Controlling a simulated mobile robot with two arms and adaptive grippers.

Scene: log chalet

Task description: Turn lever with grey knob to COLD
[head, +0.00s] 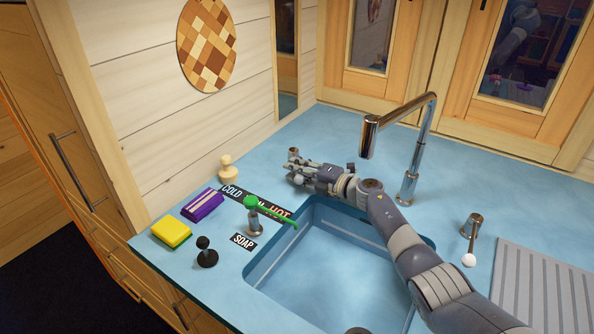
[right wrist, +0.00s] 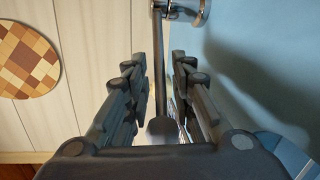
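The lever's metal base (head: 293,153) stands on the blue counter behind the sink, left of the faucet, in the head view. In the right wrist view its base (right wrist: 188,10) is at the top, and its rod runs down to a dark grey knob (right wrist: 162,127). My right gripper (head: 297,172) is at the lever, with its fingers apart on both sides of the rod; I see no clear contact. In the head view the gripper hides the knob. A label strip reading COLD (head: 231,193) and HOT (head: 279,212) lies left of the sink, partly covered. My left gripper is out of view.
A soap pump with a green top (head: 254,220) stands at the sink's left edge. The tall faucet (head: 408,180) is right of my gripper. A white-knobbed lever (head: 469,259) stands farther right. A purple box (head: 202,205) and a yellow sponge (head: 171,232) lie left.

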